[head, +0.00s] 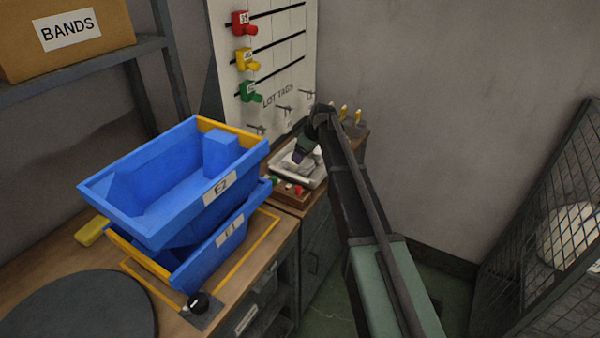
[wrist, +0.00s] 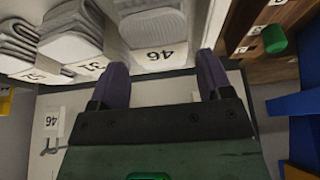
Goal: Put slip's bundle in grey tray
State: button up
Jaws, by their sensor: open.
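Several folded grey sock bundles sit in a row in the wrist view: left (wrist: 18,38), middle (wrist: 72,32) and right (wrist: 153,25). Each has a numbered white card in front; the right bundle's card (wrist: 152,56) appears to read 46. A slip (wrist: 52,120) hanging by a hook appears to carry the same number. My gripper (wrist: 158,80) is open, with its purple fingers apart below the right bundle in the picture and nothing between them. In the head view, my gripper (head: 301,156) is over a pale tray (head: 313,180) holding grey items.
Stacked blue bins E2 (head: 155,228) and E1 (head: 205,262) stand on the near bench. A wooden block with a green peg (wrist: 273,40) is right of my fingers. A mesh cage (head: 545,240) stands at right.

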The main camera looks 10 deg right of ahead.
jog(key=shift+b+x, duration=0.3)
jog(key=shift+x, duration=0.8)
jog(key=b+x, duration=0.4)
jog(key=x, duration=0.1)
jog(key=shift+d+b, duration=0.1)
jog(key=shift+b, duration=0.25)
jog(key=shift+r, duration=0.15)
jog(key=c, duration=0.7)
